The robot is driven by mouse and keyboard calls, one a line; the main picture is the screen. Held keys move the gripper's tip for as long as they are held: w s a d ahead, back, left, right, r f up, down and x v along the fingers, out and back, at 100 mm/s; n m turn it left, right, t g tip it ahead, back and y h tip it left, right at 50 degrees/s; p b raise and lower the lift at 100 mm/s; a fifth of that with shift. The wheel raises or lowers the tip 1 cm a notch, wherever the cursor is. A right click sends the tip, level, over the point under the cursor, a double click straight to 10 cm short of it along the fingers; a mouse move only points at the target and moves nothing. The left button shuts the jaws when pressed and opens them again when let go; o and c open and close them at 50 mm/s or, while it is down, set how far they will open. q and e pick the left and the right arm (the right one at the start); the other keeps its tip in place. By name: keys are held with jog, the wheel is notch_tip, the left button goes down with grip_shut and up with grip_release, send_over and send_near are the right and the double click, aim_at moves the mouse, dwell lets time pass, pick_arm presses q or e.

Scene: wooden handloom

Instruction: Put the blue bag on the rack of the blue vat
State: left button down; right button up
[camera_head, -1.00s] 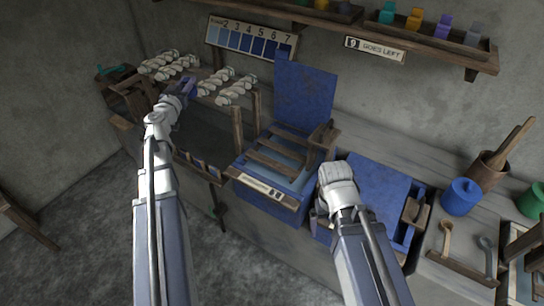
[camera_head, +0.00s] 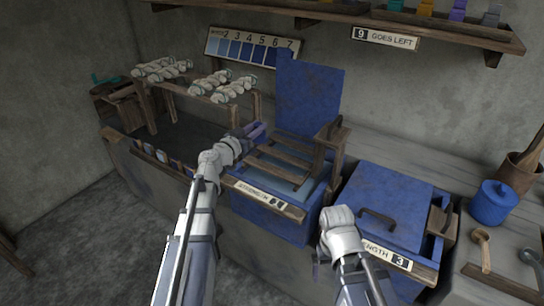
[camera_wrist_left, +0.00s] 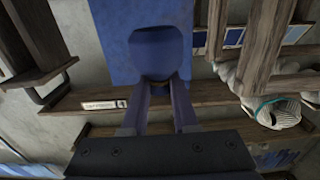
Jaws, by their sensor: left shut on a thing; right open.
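My left gripper (camera_head: 254,131) is shut on the blue bag (camera_wrist_left: 157,52), a dark blue rounded thing held between the two fingers in the left wrist view. In the head view the gripper is just left of the open blue vat (camera_head: 268,222), near the left ends of its rack. The rack (camera_head: 283,164) is a set of wooden slats across the vat's mouth, over bluish liquid. The vat's blue lid (camera_head: 309,95) stands raised behind it. My right gripper (camera_head: 332,250) is open in front of the second vat; its fingers are mostly hidden.
A second blue vat with a shut lid (camera_head: 384,205) and a label ending in 3 stands to the right. White twisted skeins (camera_head: 233,88) hang on a wooden frame at left. A wooden post (camera_head: 330,148) stands at the open vat's right. A blue pot (camera_head: 493,202) is farther right.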

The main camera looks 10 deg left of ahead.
aim_at(257, 143)
pick_arm(q)
jog(key=shift+f+b, duration=3.1)
jog(key=shift+f, duration=0.05)
jog(key=shift+f, duration=0.1)
notch_tip(257, 143, down, 4)
jog(key=b, duration=0.3)
jog(key=shift+r+b, duration=0.25)
jog(key=shift+b, duration=0.1)
jog(key=shift+f, duration=0.15)
jog(key=c, duration=0.7)
grip_release()
jog(key=v, duration=1.2)
jog(key=shift+r, duration=0.25)
